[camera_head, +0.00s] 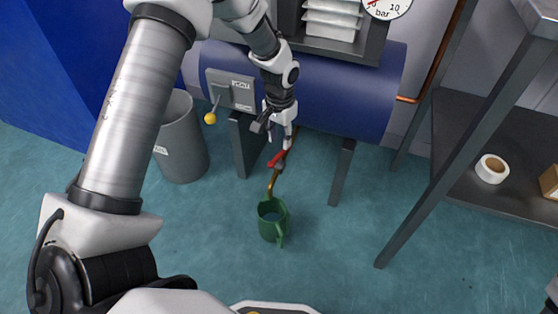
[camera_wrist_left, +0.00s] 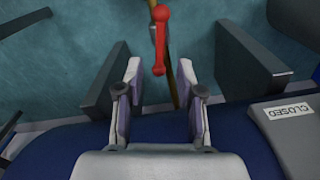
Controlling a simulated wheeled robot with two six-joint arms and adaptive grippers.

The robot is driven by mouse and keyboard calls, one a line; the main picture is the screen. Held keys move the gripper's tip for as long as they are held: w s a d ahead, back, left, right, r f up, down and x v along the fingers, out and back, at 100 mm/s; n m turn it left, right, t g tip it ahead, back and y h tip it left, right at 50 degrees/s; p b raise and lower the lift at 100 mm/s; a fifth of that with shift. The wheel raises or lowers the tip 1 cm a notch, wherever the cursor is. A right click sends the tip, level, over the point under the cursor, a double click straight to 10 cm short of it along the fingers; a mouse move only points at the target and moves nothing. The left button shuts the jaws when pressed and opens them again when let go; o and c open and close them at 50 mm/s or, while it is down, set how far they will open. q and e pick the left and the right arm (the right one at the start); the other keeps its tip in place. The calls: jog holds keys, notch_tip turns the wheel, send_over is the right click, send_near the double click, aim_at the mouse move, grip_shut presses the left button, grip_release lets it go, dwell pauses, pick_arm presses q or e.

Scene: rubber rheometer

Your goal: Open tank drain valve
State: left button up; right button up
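The drain valve's red lever (camera_head: 277,158) sits on a brass pipe (camera_head: 272,183) below the blue tank (camera_head: 345,95). My left gripper (camera_head: 277,135) is just above the lever in the head view, pointing down. In the left wrist view, my left gripper (camera_wrist_left: 160,78) is open and empty. The red lever (camera_wrist_left: 160,40) shows there between and beyond the fingertips, lying roughly along the pipe, with no finger seen touching it. A green jug (camera_head: 267,224) stands on the floor under the pipe's end.
A grey panel with a yellow-knobbed lever (camera_head: 210,118) is on the tank's left; a CLOSED label (camera_wrist_left: 290,112) shows in the wrist view. Dark tank legs (camera_head: 342,172) flank the pipe. A grey bin (camera_head: 181,140) stands left, a shelf rack (camera_head: 470,150) right.

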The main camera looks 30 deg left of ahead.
aim_at(280, 154)
pick_arm(q)
notch_tip(280, 154, down, 7)
jog(key=b, duration=0.3)
jog(key=shift+f+b, duration=0.2)
jog(key=shift+b, duration=0.2)
jog(key=shift+r, duration=0.1)
grip_shut()
